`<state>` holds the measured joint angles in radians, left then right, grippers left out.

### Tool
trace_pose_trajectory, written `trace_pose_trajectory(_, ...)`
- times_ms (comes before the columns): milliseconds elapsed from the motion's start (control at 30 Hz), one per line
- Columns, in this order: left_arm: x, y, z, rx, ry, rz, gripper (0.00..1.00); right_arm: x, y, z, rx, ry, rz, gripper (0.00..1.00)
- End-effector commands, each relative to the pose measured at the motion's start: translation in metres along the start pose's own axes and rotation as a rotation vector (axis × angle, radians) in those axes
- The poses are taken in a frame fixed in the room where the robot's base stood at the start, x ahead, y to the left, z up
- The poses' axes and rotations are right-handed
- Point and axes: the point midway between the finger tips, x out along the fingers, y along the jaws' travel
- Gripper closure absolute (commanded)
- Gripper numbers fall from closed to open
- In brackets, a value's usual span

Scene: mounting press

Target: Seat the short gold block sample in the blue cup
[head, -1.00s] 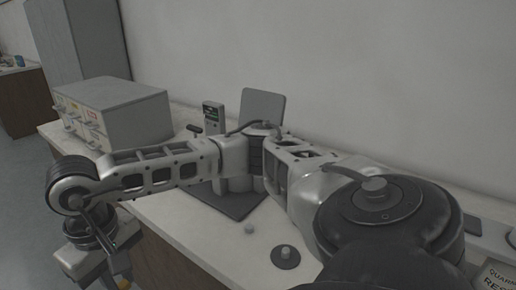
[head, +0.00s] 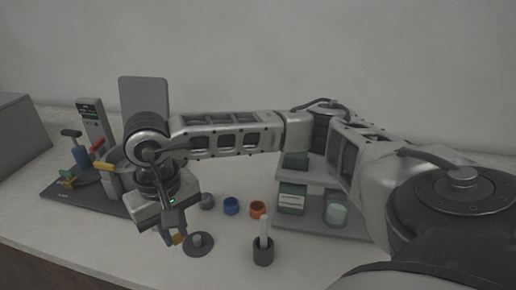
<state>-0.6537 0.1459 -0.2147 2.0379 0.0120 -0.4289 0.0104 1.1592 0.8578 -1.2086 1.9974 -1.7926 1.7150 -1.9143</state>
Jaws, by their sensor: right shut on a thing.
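My right gripper (head: 174,236) hangs above the counter at left of centre, pointing down. It is shut on a small gold block (head: 178,239), which is partly hidden by the fingers. The blue cup (head: 231,206) stands on the counter to the right of the gripper and farther back, apart from it. Its inside is too small to make out. My left gripper is not in view.
A grey cup (head: 207,202) and an orange cup (head: 257,210) flank the blue cup. A dark disc with a knob (head: 198,244) lies close by the gripper. A black holder (head: 263,252) carries a white stick. The press (head: 95,125) stands left, a shelf (head: 312,228) right.

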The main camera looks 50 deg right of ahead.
Motion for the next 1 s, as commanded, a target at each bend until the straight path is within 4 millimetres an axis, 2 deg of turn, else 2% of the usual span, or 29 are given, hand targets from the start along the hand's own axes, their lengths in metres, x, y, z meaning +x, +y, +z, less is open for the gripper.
trace_pose_trajectory(167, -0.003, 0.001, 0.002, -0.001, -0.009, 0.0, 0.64, 0.0, 0.02, -0.011, 0.485, -0.008, -0.008, 1.0)
trace_pose_trajectory(500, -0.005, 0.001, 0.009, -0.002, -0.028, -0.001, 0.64, 0.0, 0.073, -0.033, 1.634, -0.018, -0.008, 1.0)
trace_pose_trajectory(800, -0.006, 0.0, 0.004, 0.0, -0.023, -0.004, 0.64, -0.002, 0.123, -0.046, 2.625, -0.013, 0.001, 1.0)
trace_pose_trajectory(1000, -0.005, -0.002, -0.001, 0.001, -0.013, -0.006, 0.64, -0.003, 0.149, -0.051, 3.117, 0.0, 0.0, 1.0)
